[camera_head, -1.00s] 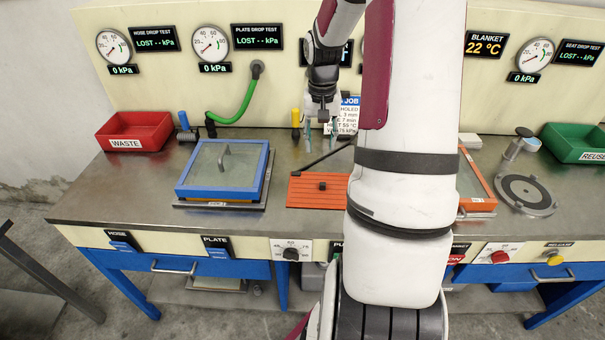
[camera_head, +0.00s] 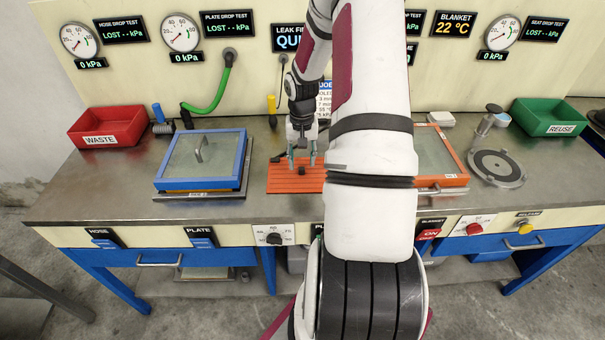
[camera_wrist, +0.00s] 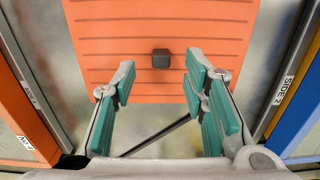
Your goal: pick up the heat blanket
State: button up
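The heat blanket is an orange, ribbed mat (camera_head: 285,181) lying flat on the metal bench between the blue and orange frames. A small dark block (camera_head: 302,171) stands on it; in the wrist view the block (camera_wrist: 161,59) is near the middle of the orange mat (camera_wrist: 110,40). My gripper (camera_head: 302,160) is above the mat, close to the block. In the wrist view my gripper (camera_wrist: 158,85) is open, with green-padded fingers spread to either side of the block and nothing between them. My arm hides the mat's right end in the head view.
A blue-framed glass plate (camera_head: 202,160) lies to the left and an orange-framed one (camera_head: 440,157) to the right. A red waste bin (camera_head: 107,127) and green reuse bin (camera_head: 548,117) stand at the bench ends. A round dark disc fixture (camera_head: 497,167) is at right.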

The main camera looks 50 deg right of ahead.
aim_at(302, 168)
jog(key=shift+a+f, duration=0.1)
jog(key=shift+f, duration=1.55)
grip_shut()
